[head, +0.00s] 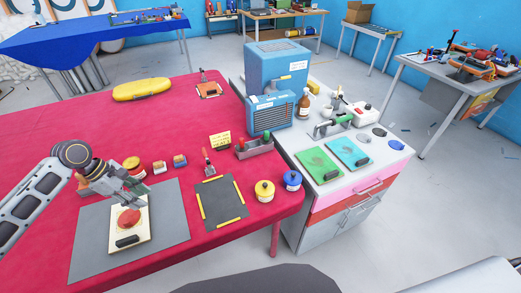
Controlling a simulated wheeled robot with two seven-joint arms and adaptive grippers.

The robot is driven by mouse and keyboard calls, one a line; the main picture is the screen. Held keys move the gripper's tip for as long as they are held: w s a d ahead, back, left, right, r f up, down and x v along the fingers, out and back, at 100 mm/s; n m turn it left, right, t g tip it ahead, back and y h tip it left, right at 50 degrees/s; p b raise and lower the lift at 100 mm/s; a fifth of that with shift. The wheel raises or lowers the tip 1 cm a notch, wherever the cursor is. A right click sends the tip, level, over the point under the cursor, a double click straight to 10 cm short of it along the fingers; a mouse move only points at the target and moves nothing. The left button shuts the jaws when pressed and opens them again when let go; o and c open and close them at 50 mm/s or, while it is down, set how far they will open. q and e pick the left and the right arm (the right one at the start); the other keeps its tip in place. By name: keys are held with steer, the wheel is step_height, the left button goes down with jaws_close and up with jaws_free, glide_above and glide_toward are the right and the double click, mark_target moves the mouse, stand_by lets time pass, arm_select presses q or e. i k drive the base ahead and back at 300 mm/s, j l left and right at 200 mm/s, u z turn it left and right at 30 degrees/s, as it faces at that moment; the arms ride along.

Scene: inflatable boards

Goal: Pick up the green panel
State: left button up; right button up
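The green panel (316,162) lies flat on the white top of a drawer cabinet at the right, with a dark handle at its near edge. A similar blue panel (347,151) lies just right of it. My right gripper is not in view.
The cream panel lies on a grey mat (175,225) on the red table (60,135). A blue machine (275,68) and brown bottle (304,104) stand behind the panels.

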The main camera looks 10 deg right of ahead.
mark_target(319, 165)
steer(key=z, duration=1.05)
